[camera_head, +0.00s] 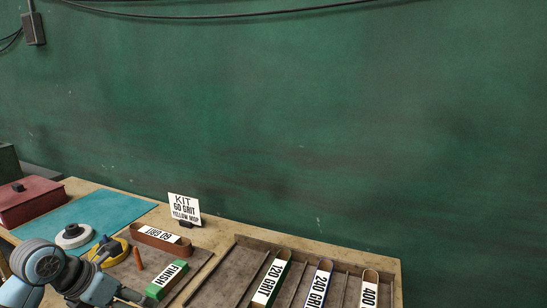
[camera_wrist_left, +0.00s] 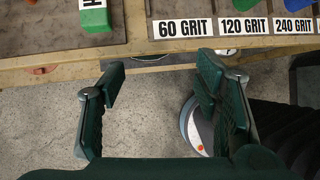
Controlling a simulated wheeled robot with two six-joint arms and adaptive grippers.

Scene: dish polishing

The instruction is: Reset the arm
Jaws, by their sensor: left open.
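My left arm enters the head view at the bottom left, with its gripper hidden below the picture or behind the arm. In the left wrist view my left gripper (camera_wrist_left: 160,76) is open and empty, its fingers apart in front of the table's edge above the floor. My right gripper shows in neither view. On the table a brown belt labelled 60 GRIT (camera_head: 160,239) lies near the kit sign (camera_head: 185,208), which reads KIT 60 GRIT YELLOW MOP. A yellow mop (camera_head: 121,245), an orange stick (camera_head: 138,259) and a green FINISH bar (camera_head: 167,281) are near it.
A slotted rack (camera_head: 233,262) holds 120, 240 and 400 grit belts; its 60 GRIT label (camera_wrist_left: 182,28) shows in the wrist view. A teal mat (camera_head: 110,206) carries a white mop (camera_head: 72,236). A red box (camera_head: 32,204) stands left. A green wall (camera_head: 300,120) rises behind.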

